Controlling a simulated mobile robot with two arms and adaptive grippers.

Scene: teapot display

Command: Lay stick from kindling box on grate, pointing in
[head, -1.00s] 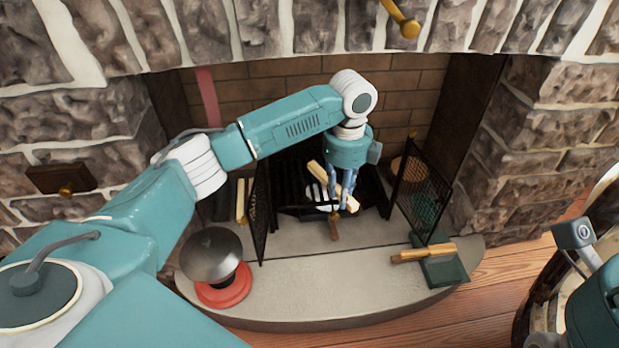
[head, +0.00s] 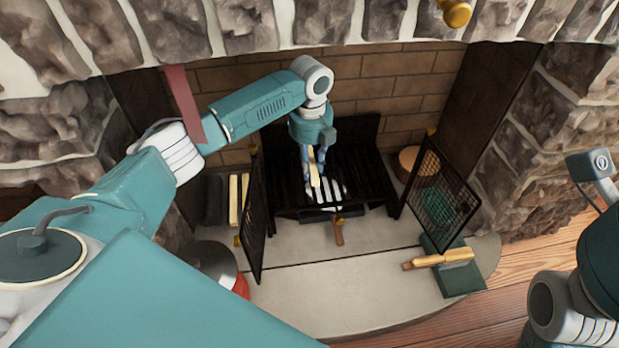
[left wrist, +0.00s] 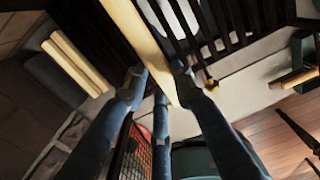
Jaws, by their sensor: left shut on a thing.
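My left gripper (head: 313,172) is over the black grate (head: 370,180) in the fireplace. It is shut on a pale stick (head: 315,181), which points into the hearth, roughly along the bars. In the left wrist view the stick (left wrist: 143,40) runs between the two fingertips (left wrist: 162,88), across the dark bars. I cannot tell whether the stick touches the bars. Two more pale sticks (head: 234,198) are at the left beside a dark block (head: 213,198); the kindling box's walls are not clear.
Open mesh screens stand left (head: 255,215) and right (head: 441,195) of the grate. A white object (head: 326,192) shows through the bars, with a brown handle (head: 338,233) in front. A wooden-handled brush (head: 440,259) lies at the right. The front hearthstone (head: 340,290) is mostly clear.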

